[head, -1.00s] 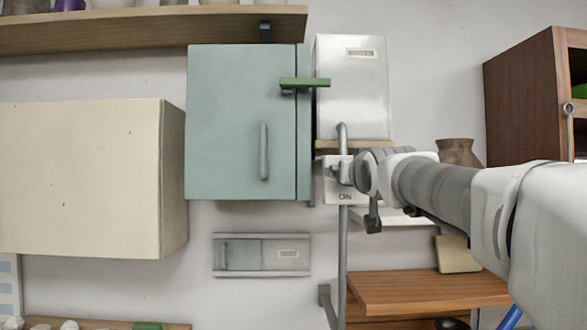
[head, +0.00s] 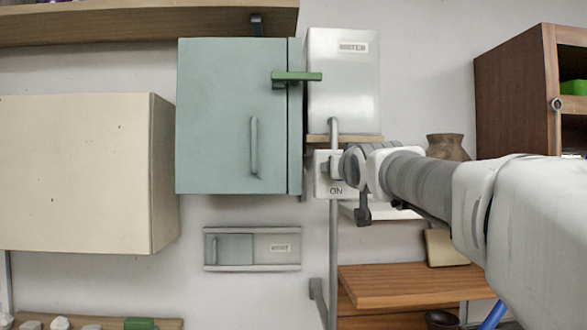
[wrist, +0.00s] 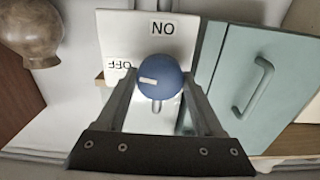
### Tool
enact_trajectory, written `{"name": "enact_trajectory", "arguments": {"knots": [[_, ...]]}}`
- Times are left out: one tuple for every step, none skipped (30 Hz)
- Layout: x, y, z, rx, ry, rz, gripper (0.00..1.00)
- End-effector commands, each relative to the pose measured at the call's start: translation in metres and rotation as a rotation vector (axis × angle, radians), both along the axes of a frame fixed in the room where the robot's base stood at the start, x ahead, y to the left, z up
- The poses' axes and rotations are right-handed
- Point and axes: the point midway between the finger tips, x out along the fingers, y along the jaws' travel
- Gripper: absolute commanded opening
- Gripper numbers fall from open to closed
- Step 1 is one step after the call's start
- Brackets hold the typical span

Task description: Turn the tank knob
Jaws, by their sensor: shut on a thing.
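The tank knob (wrist: 160,77) is a round blue knob with a short white mark on its left side in the wrist view. It sits on a white plate (wrist: 135,50) with an ON label and an OFF label, both upside down in that view. My gripper (wrist: 160,88) has a finger on each side of the knob and is shut on it. In the head view my gripper (head: 335,168) is at the white plate (head: 322,188), where ON can be read; the knob is hidden there. The pale tank (head: 343,85) is above the plate.
A teal cabinet (head: 225,110) with a green latch (head: 296,76) is close left of the plate. A grey pipe (head: 333,230) runs down past the plate. A wooden shelf (head: 400,285) is below, and a brown vase (head: 447,147) stands behind my arm.

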Motion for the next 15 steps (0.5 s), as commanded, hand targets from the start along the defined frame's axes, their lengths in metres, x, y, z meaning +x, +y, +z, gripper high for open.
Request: {"name": "enact_trajectory", "arguments": {"knots": [[0.0000, 0.0006, -0.0010, -0.025, 0.000, 0.001, 0.13], [0.0000, 0.0006, -0.0013, -0.046, 0.000, 0.001, 0.13], [0.0000, 0.0003, -0.0014, -0.075, 0.000, 0.000, 0.13], [0.0000, 0.0002, -0.0014, -0.096, 0.000, 0.000, 0.13], [0.0000, 0.0003, -0.0013, -0.117, 0.000, 0.000, 0.13], [0.0000, 0.0006, -0.0012, -0.141, 0.001, 0.001, 0.13], [0.0000, 0.0007, -0.0012, -0.156, 0.001, 0.001, 0.13], [0.0000, 0.0007, -0.0010, -0.170, 0.001, 0.001, 0.13], [0.0000, 0.0006, -0.0009, -0.182, 0.002, 0.001, 0.13], [0.0000, 0.0005, -0.0008, -0.188, 0.002, 0.001, 0.13], [0.0001, 0.0004, -0.0008, -0.192, 0.002, 0.000, 0.13], [0.0000, 0.0003, -0.0006, -0.194, 0.002, 0.000, 0.14], [0.0001, 0.0002, -0.0006, -0.195, 0.002, 0.000, 0.14], [0.0001, 0.0002, -0.0006, -0.195, 0.002, 0.000, 0.14], [0.0001, 0.0002, -0.0006, -0.195, 0.002, 0.000, 0.14]]}}
